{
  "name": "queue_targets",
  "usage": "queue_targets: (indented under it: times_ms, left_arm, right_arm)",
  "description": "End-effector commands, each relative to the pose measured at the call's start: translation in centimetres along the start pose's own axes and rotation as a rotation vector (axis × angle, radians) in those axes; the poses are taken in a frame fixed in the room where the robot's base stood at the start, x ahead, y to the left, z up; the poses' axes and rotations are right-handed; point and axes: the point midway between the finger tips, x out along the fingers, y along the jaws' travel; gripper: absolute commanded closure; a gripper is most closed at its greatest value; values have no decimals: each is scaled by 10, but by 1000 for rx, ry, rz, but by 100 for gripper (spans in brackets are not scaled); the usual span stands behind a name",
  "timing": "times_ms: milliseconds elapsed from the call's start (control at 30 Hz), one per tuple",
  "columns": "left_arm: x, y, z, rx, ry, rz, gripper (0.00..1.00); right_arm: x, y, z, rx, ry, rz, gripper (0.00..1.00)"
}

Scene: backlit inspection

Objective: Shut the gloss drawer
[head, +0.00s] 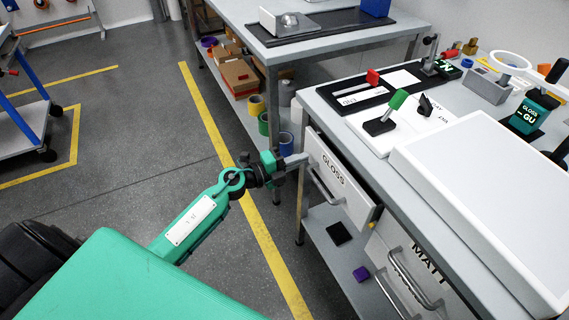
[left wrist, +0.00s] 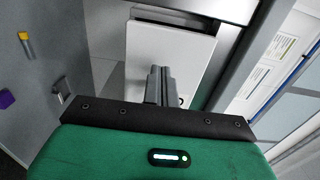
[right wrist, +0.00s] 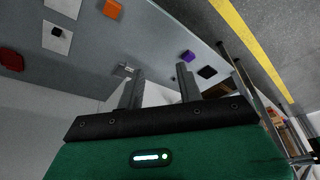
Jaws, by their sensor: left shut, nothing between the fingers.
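The gloss drawer (head: 336,174) has a white front lettered GLOSS and a bar handle. It is under the near edge of the right-hand table, and its front appears to stand out somewhat from the table. My left gripper (head: 303,160) is shut and empty, with its fingertips at the upper left part of that front. I cannot tell whether they touch it. In the left wrist view the shut fingers (left wrist: 161,72) point at a white panel (left wrist: 168,52). My right gripper (right wrist: 160,70) shows only in the right wrist view, with its fingers apart and nothing between them.
A second drawer lettered MATT (head: 428,262) is to the right of the gloss drawer. The table (head: 345,107) carries a large white panel (head: 490,195), a green-handled fixture (head: 390,112) and several small items. Open floor (head: 200,150) lies left of the table.

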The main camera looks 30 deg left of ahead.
Motion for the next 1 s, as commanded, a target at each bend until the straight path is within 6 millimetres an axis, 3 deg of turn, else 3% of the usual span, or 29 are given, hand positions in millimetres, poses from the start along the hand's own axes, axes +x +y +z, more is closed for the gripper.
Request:
queue_targets:
  times_ms: [600, 800, 1000]
  left_arm:
    - [18, -2, 0, -1, 0, -1, 100]
    - [48, -3, 1, -3, -1, -2, 100]
    - [59, -1, 0, -1, 0, -1, 100]
  right_arm:
    - [-6, 0, -2, 0, 5, 0, 64]
    - [22, -1, 4, 3, -34, -2, 64]
    - [31, -1, 5, 2, -39, -2, 64]
